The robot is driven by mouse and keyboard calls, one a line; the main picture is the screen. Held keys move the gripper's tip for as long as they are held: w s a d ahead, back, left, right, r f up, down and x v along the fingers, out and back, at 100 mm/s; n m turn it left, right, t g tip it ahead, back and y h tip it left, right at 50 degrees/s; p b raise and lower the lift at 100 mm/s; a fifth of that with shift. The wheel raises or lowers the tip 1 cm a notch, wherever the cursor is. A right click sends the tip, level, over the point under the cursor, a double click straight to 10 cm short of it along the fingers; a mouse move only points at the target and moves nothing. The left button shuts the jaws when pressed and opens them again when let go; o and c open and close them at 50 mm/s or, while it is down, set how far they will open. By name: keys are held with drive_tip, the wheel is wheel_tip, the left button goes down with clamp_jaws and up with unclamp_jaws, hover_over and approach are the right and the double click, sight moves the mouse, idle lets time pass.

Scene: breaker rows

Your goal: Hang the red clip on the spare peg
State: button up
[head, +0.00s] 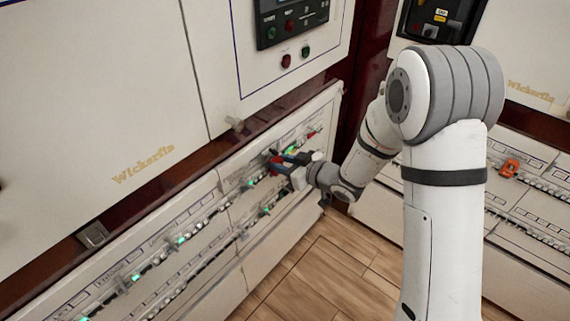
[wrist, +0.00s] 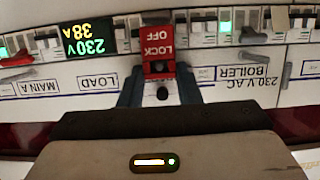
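The red clip (wrist: 159,45), lettered LOCK OFF, is at the breaker row in the wrist view, its lettering upside down. My gripper (wrist: 160,85) has a blue finger on each side of the clip's near part, and the clip fills the gap between them, so it looks shut on the clip. In the head view my gripper (head: 284,163) is at the upper breaker row of the left cabinet, with a bit of red between its fingers. A pale knob-like peg (head: 235,124) sticks out above the row; I cannot tell whether it is the spare peg.
A lit 230V 38A display (wrist: 86,38) is beside the clip. Breaker switches (wrist: 225,25) with green lights line the row, and grey levers (wrist: 262,38) stick out. An orange clip (head: 510,168) is on the right-hand cabinet. The wooden floor (head: 320,275) is clear.

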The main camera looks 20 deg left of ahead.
drive_tip(key=o, duration=0.6)
drive_tip(key=shift+c, duration=0.2)
drive_tip(key=v, duration=0.8)
drive_tip(key=shift+p, duration=0.4)
drive_tip(key=shift+r, duration=0.1)
